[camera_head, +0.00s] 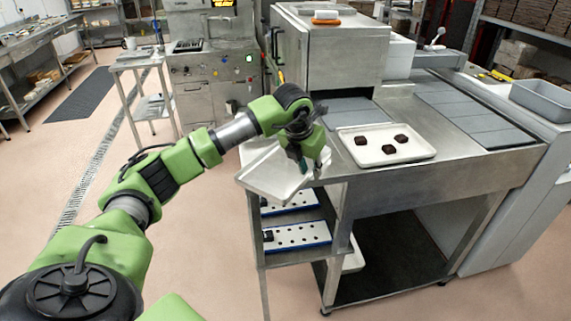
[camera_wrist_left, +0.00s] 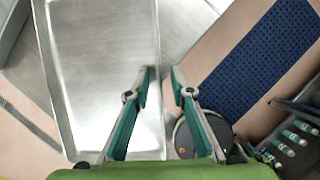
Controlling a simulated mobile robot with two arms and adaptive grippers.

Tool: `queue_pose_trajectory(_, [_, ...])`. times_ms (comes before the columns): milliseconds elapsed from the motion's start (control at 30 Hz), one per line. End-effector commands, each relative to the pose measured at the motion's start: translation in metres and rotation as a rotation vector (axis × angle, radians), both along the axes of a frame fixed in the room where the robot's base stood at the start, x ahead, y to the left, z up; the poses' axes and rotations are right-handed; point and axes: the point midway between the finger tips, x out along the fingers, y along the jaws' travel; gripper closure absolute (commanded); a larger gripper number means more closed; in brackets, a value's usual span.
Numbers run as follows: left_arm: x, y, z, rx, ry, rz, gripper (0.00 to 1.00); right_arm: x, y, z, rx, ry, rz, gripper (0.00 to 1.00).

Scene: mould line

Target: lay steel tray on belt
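The steel tray (camera_head: 266,178) is a shallow, shiny rectangle beside the near left corner of the steel bench, above the shelves of a stand. It fills much of the left wrist view (camera_wrist_left: 105,60). My left gripper (camera_head: 300,166) is over its right part in the head view. In the wrist view its fingers (camera_wrist_left: 162,72) are apart, one each side of the tray's long edge, with gaps visible. What bears the tray is partly hidden. The grey slatted belt (camera_head: 465,108) lies right of the steel housing and shows again at its opening (camera_head: 350,111). My right gripper is out of view.
A pale tray (camera_head: 357,152) with three dark pieces (camera_head: 388,150) lies on the bench near the belt. Blue-edged perforated trays (camera_head: 297,236) sit on shelves below. The steel housing (camera_head: 345,45) stands behind. A grey bin (camera_head: 543,98) is far right. Floor at left is open.

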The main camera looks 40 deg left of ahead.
Motion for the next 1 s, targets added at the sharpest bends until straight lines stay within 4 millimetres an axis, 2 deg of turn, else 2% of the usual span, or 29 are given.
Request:
queue_pose_trajectory(167, [0.000, 0.000, -0.001, 0.000, 0.000, 0.000, 0.78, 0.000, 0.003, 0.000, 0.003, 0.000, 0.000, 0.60])
queue_pose_trajectory(267, [0.000, 0.000, -0.001, 0.000, 0.000, 0.000, 0.99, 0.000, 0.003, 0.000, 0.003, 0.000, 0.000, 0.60])
queue_pose_trajectory(300, [0.000, 0.000, -0.001, 0.000, 0.000, 0.000, 1.00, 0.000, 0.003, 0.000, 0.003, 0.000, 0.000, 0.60])
queue_pose_trajectory(767, [0.001, 0.000, 0.003, -0.001, -0.004, 0.000, 1.00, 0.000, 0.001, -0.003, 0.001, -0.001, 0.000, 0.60])
queue_pose_trajectory(867, [0.001, 0.000, 0.009, -0.001, -0.006, -0.001, 1.00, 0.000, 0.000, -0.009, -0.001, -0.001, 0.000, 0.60])
queue_pose_trajectory(1000, [0.002, 0.000, 0.026, -0.001, -0.010, 0.000, 1.00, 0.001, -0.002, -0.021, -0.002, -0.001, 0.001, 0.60])
